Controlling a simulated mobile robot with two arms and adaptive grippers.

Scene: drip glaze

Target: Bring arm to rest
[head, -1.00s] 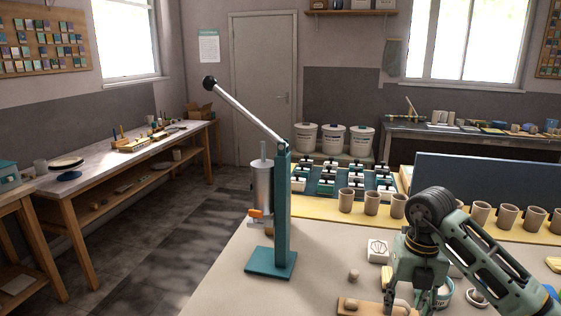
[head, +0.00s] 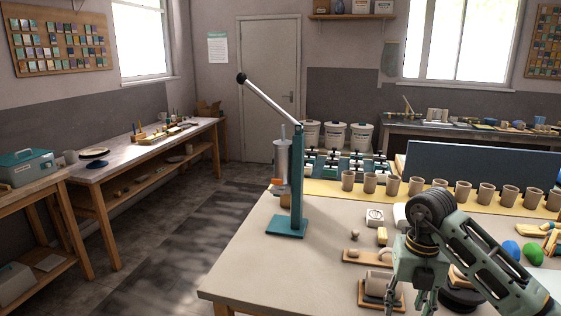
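My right arm comes in from the right, over the worktable (head: 255,262). Its gripper (head: 408,300) points down at the bottom edge of the head view. The two fingers look apart, with nothing seen held between them; the tips are close to the picture edge. The gripper is just right of a tan cup-like piece (head: 378,284) on a small board. My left gripper is not in view.
A teal lever press (head: 298,185) stands at the table's left, its lever raised. Several brown cups (head: 415,186) line a yellow strip at the back, before a dark blue panel (head: 480,172). Floor at left is clear.

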